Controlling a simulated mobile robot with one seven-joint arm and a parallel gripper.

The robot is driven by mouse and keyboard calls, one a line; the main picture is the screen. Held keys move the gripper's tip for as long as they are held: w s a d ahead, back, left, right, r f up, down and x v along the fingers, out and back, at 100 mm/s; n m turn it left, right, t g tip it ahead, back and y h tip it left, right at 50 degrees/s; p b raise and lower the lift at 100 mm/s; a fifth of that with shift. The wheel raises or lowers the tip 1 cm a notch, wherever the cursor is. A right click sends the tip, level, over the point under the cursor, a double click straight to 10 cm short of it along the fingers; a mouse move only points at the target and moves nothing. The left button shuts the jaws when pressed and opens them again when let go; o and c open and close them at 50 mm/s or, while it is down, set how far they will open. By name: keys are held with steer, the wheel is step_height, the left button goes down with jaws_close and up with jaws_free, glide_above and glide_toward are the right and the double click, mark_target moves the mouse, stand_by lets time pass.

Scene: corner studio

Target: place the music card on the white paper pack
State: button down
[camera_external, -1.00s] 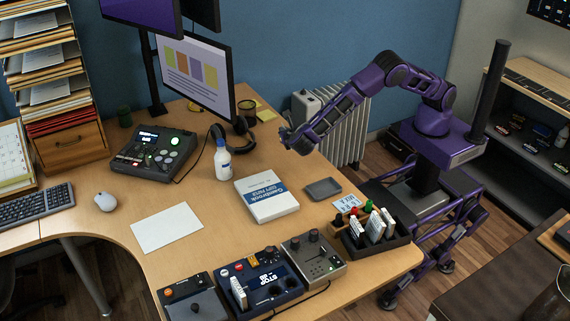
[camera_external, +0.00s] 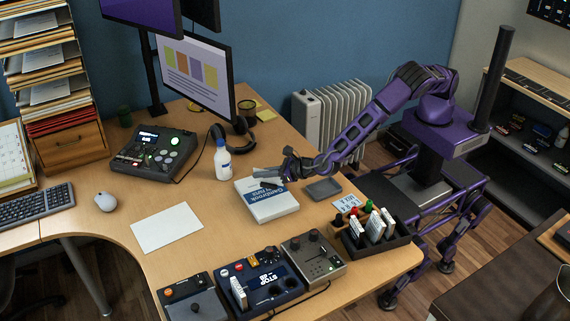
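The white paper pack (camera_external: 272,208), with a blue label band, lies flat on the desk near the middle of the picture. My gripper (camera_external: 265,179) is low over the pack's far edge, and its tip covers part of that edge. A light grey piece and a dark piece show at the tip. I cannot tell whether both are fingers, or whether something is between them. A small pale card with blue print (camera_external: 346,203) lies on the desk by the black organiser; it may be the music card, but its print is too small to read.
A grey tray (camera_external: 323,189) lies right of the pack, and a white bottle (camera_external: 222,160) stands to its left. The black organiser (camera_external: 375,239) and control boxes (camera_external: 313,258) line the front edge. A blank sheet (camera_external: 167,228) lies to the left.

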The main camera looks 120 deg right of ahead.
mark_target(268, 184)
steer(key=shift+f, duration=2.4)
steer(key=shift+f+b, duration=0.15)
steer(key=shift+b, duration=0.15)
steer(key=c, duration=1.1)
jaws_free()
steer(key=shift+s+a+r, duration=0.1)
steer(key=shift+a+r, duration=0.05)
steer(key=shift+r, duration=0.15)
steer(key=p+v, duration=0.1)
steer(key=v, duration=1)
steer(key=shift+s+a+r, duration=0.1)
steer(key=shift+s+a, duration=0.05)
steer(key=shift+s, duration=0.1)
